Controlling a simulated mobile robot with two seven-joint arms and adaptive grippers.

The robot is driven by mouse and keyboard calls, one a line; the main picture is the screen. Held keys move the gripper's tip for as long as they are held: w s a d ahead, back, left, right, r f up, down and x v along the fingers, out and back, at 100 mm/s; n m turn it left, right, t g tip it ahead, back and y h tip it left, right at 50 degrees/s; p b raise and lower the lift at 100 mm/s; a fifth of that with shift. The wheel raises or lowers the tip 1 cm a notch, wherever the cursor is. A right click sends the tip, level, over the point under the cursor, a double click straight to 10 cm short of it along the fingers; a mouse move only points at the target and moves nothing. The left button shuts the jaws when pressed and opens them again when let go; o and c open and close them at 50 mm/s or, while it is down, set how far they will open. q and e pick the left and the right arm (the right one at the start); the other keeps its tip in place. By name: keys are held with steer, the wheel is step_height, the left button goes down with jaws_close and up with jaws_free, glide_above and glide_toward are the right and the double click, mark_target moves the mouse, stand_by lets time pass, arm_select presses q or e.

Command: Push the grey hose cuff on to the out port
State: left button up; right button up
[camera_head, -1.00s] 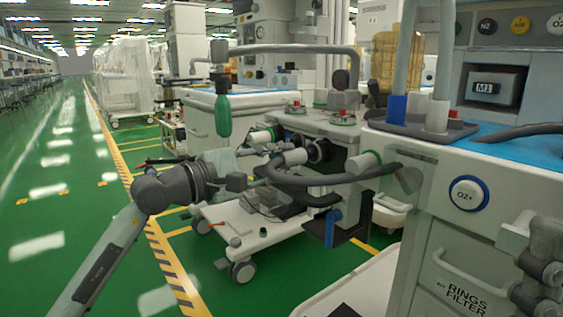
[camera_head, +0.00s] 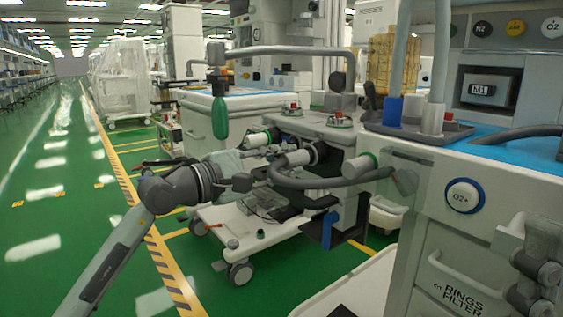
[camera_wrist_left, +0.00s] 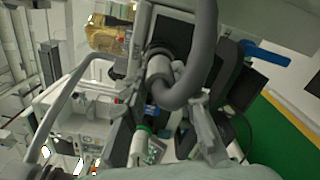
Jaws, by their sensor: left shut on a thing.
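The grey hose cuff (camera_head: 293,159) is at the end of a dark grey hose (camera_head: 335,182), and also shows in the left wrist view (camera_wrist_left: 158,66). Its far end is against or very close to the dark out port (camera_head: 315,152) on the grey machine; I cannot tell how far it overlaps. My left gripper (camera_head: 263,174) is shut on the cuff end of the hose, where the hose bends. The wrist view shows its fingers (camera_wrist_left: 165,130) on either side, but the contact is partly hidden. Part of my right gripper (camera_head: 543,265) shows at the lower right edge; its fingers are unclear.
A green-ringed pale connector (camera_head: 258,138) sits close to the left of the cuff. A green bag (camera_head: 220,117) hangs nearby. Another green-ringed connector (camera_head: 362,164) is on the right-hand cart (camera_head: 430,215). A white wheeled base (camera_head: 245,235) lies below. Green floor is free at left.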

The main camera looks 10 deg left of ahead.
arm_select(q)
steer(key=shift+w+d, duration=0.4)
steer(key=shift+w, duration=0.1)
steer(key=o, duration=1.1)
steer(key=shift+s+a, duration=0.2)
steer(key=shift+s, duration=0.05)
steer(key=v, duration=1.1)
steer(key=shift+s+a, duration=0.1)
steer(key=shift+s, duration=0.1)
